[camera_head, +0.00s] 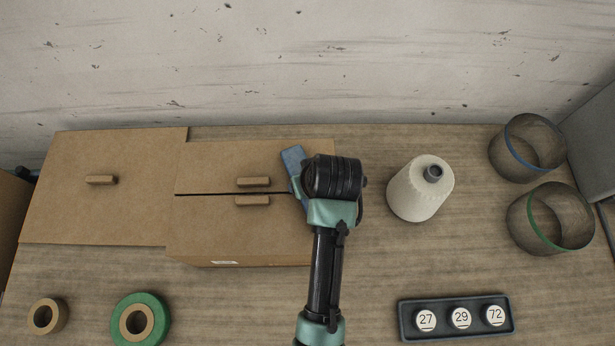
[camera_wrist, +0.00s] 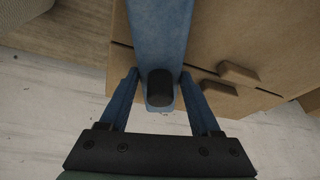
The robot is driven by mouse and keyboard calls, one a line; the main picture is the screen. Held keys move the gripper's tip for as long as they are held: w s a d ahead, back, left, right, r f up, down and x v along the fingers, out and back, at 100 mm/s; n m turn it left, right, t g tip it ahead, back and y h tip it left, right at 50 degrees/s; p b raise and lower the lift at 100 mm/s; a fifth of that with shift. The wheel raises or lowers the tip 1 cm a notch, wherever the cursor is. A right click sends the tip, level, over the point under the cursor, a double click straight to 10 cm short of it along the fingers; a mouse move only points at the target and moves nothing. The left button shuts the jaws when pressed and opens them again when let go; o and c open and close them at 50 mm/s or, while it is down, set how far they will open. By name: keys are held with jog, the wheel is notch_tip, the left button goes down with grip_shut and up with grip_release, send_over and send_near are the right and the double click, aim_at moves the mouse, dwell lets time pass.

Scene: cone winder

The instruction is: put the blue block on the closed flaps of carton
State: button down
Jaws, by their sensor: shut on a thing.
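The blue block (camera_head: 292,158) is held by my gripper (camera_head: 299,188) over the right part of the carton (camera_head: 240,255). In the wrist view the long blue block (camera_wrist: 158,30) lies between the two blue fingers of my gripper (camera_wrist: 160,76), which are shut on it. The carton's two middle flaps (camera_head: 220,160) lie closed along a dark seam, each with a small tab. A wide flap (camera_head: 100,210) with a tab stretches out to the left. My wrist hides the carton's right end. I cannot tell whether the block touches the flaps.
A cream yarn cone (camera_head: 414,192) stands close to the right of my wrist. Two ring bands (camera_head: 548,218) are farther right. A dark tray (camera_head: 408,330) with numbered discs is front right. A tan tape roll (camera_head: 60,318) and a green one (camera_head: 158,300) lie front left. A wall closes the back.

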jog(key=shift+w+f, duration=0.1)
jog(key=shift+c, duration=0.5)
grip_release()
jog(key=shift+f, duration=0.1)
